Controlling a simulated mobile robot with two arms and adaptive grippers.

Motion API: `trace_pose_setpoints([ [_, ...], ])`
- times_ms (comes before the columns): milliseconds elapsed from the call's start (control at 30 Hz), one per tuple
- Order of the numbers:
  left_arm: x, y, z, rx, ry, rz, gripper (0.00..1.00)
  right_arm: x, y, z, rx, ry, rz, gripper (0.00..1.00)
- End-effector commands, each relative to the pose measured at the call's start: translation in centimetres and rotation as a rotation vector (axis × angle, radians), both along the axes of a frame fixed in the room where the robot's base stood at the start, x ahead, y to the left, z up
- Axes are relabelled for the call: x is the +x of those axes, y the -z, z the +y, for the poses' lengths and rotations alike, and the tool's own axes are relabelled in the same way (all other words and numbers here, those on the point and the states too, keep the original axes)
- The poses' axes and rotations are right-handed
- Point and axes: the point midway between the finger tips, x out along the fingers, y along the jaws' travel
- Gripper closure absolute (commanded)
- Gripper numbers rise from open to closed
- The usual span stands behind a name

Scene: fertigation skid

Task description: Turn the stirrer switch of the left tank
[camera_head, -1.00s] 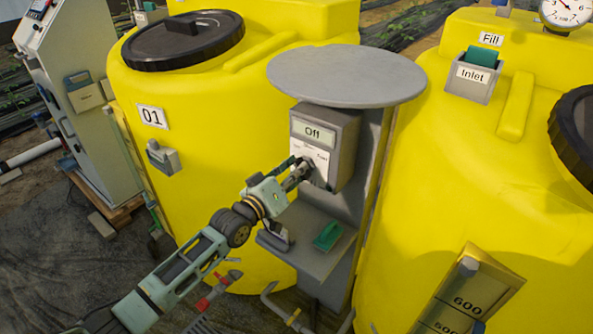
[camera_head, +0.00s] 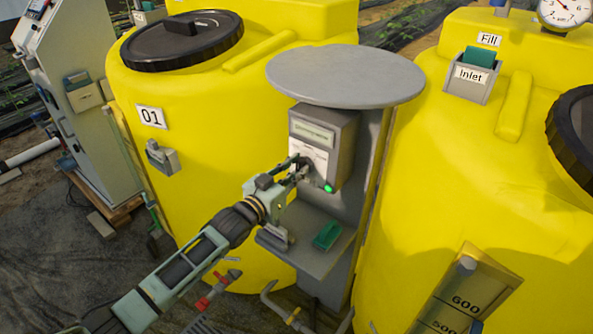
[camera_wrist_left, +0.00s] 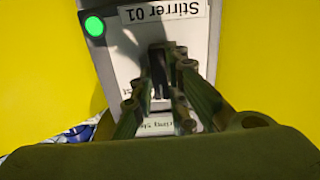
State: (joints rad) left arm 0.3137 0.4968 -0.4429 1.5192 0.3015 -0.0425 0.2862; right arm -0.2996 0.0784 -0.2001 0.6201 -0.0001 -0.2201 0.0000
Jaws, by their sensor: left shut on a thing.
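The stirrer switch box (camera_head: 337,145) is a grey box between the two yellow tanks, under a round grey cover. Its display (camera_head: 313,134) shows text too small to read, and a green lamp (camera_head: 328,188) glows at its lower corner. The left tank (camera_head: 215,110) carries the plate 01. In the left wrist view the label Stirrer 01 (camera_wrist_left: 162,12) appears upside down beside the lit lamp (camera_wrist_left: 94,26). My left gripper (camera_head: 302,168) is shut on the dark switch knob (camera_wrist_left: 158,72), which its fingers (camera_wrist_left: 165,95) partly hide. My right gripper is not in view.
A grey shelf (camera_head: 298,255) below the box holds a green item (camera_head: 327,235). The right yellow tank (camera_head: 440,190) stands close to the right, with an Inlet holder (camera_head: 471,84). A grey cabinet (camera_head: 85,110) stands at the far left. Pipes lie near the ground.

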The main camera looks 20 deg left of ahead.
Motion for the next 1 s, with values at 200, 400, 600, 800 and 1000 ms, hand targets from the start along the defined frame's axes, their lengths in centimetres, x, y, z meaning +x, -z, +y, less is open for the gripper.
trace_pose_setpoints([
  [200,-0.02,0.10,0.01,0.017,0.000,-0.004,1.00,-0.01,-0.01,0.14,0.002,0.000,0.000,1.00],
  [400,-0.02,0.11,0.01,0.016,0.000,-0.004,1.00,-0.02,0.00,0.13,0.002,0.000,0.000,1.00],
  [600,-0.02,0.10,0.01,0.015,0.000,-0.003,0.75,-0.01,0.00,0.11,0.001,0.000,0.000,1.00],
  [800,-0.01,0.06,-0.01,0.014,0.000,-0.004,0.68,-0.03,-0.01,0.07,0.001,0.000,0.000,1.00],
  [1000,-0.11,0.05,0.03,0.014,0.000,-0.004,0.68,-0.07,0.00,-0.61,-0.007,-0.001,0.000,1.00],
])
